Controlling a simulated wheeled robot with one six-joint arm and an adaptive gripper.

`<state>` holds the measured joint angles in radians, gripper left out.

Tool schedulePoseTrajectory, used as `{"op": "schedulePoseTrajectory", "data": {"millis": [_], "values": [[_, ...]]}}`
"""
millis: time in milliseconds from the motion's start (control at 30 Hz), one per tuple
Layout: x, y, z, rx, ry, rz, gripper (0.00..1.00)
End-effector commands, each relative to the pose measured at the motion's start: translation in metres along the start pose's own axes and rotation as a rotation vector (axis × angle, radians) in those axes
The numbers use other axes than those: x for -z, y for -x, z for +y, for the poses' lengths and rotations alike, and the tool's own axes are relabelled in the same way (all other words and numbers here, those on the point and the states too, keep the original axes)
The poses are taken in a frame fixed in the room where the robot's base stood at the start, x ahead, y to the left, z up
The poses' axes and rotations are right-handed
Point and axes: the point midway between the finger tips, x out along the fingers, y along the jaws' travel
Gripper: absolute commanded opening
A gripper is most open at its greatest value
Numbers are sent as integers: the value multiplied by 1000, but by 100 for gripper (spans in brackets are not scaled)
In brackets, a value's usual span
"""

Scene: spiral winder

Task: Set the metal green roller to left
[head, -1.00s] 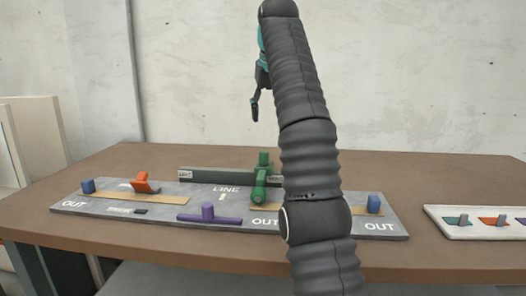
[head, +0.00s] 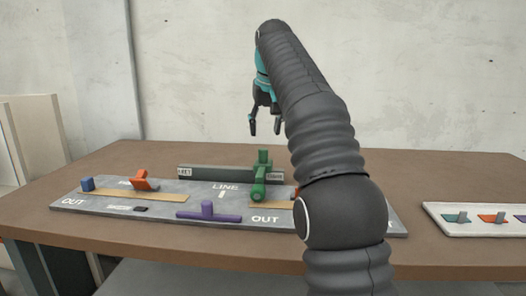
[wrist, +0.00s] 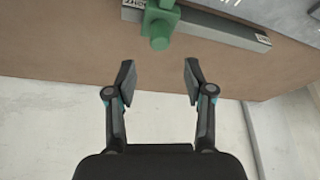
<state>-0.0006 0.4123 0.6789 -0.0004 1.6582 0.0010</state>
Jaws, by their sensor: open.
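The green metal roller (head: 259,179) stands at the right end of a long dark grey bar (head: 222,175) on the grey board. The bar has a label at each end, the left one reading LEFT. In the wrist view the roller's green post (wrist: 159,30) shows at the top, beyond my fingertips. My gripper (head: 265,126) is open and empty, in the air above and behind the roller. In the wrist view its two fingers (wrist: 160,78) are spread wide with a gap between them and the roller.
The grey board (head: 120,209) also carries an orange piece (head: 143,181), a purple piece (head: 208,211) and a blue block (head: 88,185). A white tray (head: 475,233) with coloured pieces lies at the right of the brown table (head: 430,180). My arm hides the board's right part.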

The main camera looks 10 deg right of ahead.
Motion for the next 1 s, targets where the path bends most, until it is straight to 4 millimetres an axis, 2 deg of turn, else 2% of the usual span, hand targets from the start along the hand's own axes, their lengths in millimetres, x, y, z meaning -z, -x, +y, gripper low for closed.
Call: {"op": "schedulePoseTrajectory", "data": {"millis": [300, 500, 667, 933, 1000], "values": [[-1, -53, 0, 0, 0, -2, 53], [0, -76, 0, 0, 0, 0, 53], [0, -84, 0, 0, 0, 0, 53], [0, -84, 0, 0, 0, 1, 53], [0, -84, 0, 0, 0, 1, 35]]}}
